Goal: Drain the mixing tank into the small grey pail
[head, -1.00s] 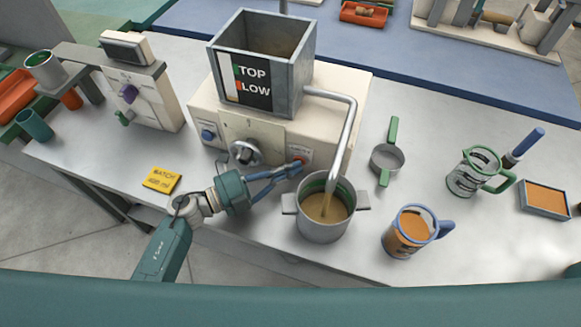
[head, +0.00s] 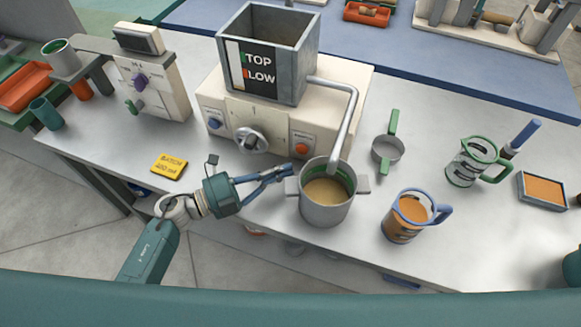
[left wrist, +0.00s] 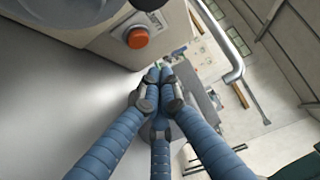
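The mixing tank (head: 262,75) is a square grey open-topped hopper with TOP and LOW labels, on a cream machine body (head: 250,120). Its visible inner walls are bare grey; the bottom is hidden. A bent metal spout (head: 352,115) runs from it down over the small grey pail (head: 326,208). The two-handled pail stands upright and holds tan liquid (head: 326,191); no stream shows. My left gripper (head: 290,171) is shut and empty, left of the pail's rim, in front of and below the orange button (head: 302,149). The button also shows above the fingertips in the left wrist view (left wrist: 137,37). My right gripper is not in view.
A dark knob (head: 250,140) and a blue button (head: 215,124) are on the machine front. A blue-handled jug (head: 402,222) with orange-brown contents stands right of the pail. A green-handled jug (head: 468,165) and strainer (head: 388,150) are farther right. A yellow card (head: 169,166) lies left.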

